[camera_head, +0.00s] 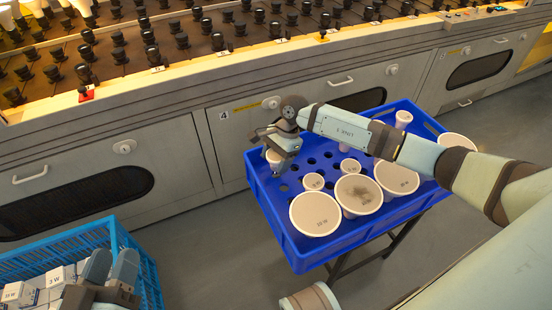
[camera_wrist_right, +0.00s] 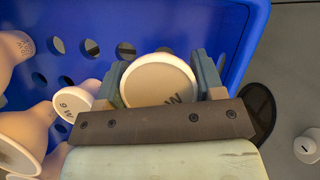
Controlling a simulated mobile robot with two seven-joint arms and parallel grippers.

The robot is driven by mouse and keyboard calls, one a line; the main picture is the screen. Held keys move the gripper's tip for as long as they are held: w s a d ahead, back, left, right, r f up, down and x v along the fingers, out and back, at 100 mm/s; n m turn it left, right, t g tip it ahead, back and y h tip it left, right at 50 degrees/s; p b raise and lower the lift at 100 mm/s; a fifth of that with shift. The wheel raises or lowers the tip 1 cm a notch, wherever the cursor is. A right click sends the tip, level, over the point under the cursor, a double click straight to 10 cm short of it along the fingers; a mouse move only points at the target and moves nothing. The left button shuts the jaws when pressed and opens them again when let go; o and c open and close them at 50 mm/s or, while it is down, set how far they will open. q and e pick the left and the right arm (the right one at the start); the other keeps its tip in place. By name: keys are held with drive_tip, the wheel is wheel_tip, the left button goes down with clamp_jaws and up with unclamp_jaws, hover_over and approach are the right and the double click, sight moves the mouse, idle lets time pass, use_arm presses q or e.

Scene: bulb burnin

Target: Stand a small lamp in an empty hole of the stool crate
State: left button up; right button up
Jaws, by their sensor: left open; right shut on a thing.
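My right gripper (camera_head: 281,142) is shut on a small white lamp (camera_head: 273,157), over the left corner of the blue stool crate (camera_head: 272,216). In the right wrist view the lamp's round pale face (camera_wrist_right: 158,78), with a printed W, sits between the two fingers. Its lower end is hidden, so I cannot tell whether it is in a hole. Empty holes (camera_wrist_right: 91,47) show beside it. Other small lamps stand in the crate, one (camera_head: 314,181) in front and one (camera_head: 350,166) toward the middle. My left gripper (camera_head: 111,268) is open at the lower left.
Large lamps (camera_head: 315,215) fill the crate's near side. A light-blue crate (camera_head: 128,240) of small cartons (camera_head: 57,277) lies by my left gripper. Behind stands a grey cabinet bench (camera_head: 170,165) with rows of black sockets (camera_head: 150,55). Grey floor is clear between the crates.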

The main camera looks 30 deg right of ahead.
sight(276, 167)
drive_tip(key=shift+f+b, duration=1.25)
drive_tip(key=shift+f, duration=0.45)
drive_tip(key=o, duration=1)
use_arm(q)
wheel_tip(276, 167, down, 3)
drive_tip(key=shift+r, duration=0.2)
use_arm(e)
drive_tip(key=shift+d+r, duration=0.15)
drive_tip(key=shift+r, duration=0.2)
use_arm(q)
drive_tip(key=shift+t, duration=0.4)
wheel_tip(276, 167, up, 5)
drive_tip(key=p, duration=0.4)
drive_tip(key=shift+a, duration=0.1)
use_arm(e)
drive_tip(key=v, duration=1.3)
